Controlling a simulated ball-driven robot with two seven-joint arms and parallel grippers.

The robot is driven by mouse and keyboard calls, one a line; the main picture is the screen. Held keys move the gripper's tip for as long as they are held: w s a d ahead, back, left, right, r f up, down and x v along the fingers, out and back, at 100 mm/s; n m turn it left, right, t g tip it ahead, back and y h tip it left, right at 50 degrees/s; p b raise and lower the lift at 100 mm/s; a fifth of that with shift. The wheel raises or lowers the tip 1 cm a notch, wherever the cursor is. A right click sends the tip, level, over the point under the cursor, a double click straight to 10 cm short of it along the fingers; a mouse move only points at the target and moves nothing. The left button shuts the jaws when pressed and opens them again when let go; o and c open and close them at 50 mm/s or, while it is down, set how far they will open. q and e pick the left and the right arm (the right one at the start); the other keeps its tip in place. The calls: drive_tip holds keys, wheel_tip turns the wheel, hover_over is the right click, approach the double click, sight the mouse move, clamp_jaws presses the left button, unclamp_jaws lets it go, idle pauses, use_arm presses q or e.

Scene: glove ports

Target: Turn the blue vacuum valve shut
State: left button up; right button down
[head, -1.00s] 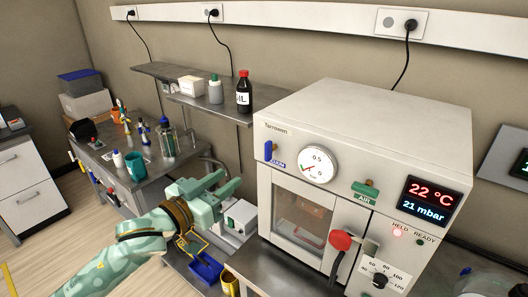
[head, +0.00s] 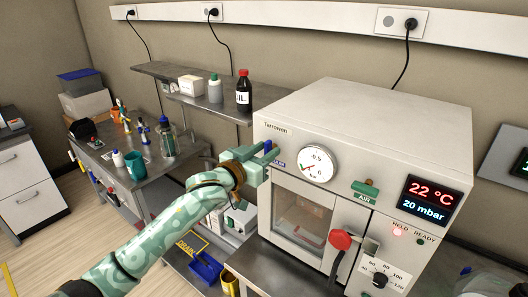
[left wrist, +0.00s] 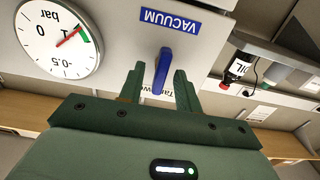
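The blue vacuum valve is a lever handle (head: 267,147) at the upper left of the white oven's front (head: 300,165), partly hidden by my left gripper (head: 262,158). In the left wrist view the blue lever (left wrist: 162,72) hangs between the two dark green fingers (left wrist: 159,80), with a visible gap on each side. The gripper is open around the lever and not closed on it. The blue VACUUM label (left wrist: 171,20) appears upside down there. My right gripper is not in view.
A pressure gauge (head: 316,165) sits just right of the valve, and a green AIR valve (head: 366,189) farther right. A red door knob (head: 340,239) is lower down. An oil bottle (head: 243,93) stands on the shelf behind.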

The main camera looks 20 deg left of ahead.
use_arm(q)
clamp_jaws()
drive_tip(key=m+p, duration=0.3)
drive_tip(key=shift+r, duration=0.2)
drive_tip(key=m+p, duration=0.2)
drive_tip(key=m, duration=0.2)
drive_tip(key=shift+d+f, duration=0.1)
drive_tip(key=shift+d, duration=0.05)
drive_tip(key=m+p, duration=0.1)
drive_tip(key=m, duration=0.1)
drive_tip(key=m+p, duration=0.1)
drive_tip(key=m, duration=0.2)
drive_tip(key=shift+s+f, duration=0.1)
drive_tip(key=shift+f, duration=0.1)
drive_tip(key=m, duration=0.2)
drive_tip(key=m+p, duration=0.1)
drive_tip(key=m, duration=0.2)
drive_tip(key=shift+d+f, duration=0.1)
drive_tip(key=shift+f, duration=0.1)
drive_tip(key=shift+m, duration=0.6)
idle(0.5)
drive_tip(key=shift+f, duration=0.1)
idle(0.6)
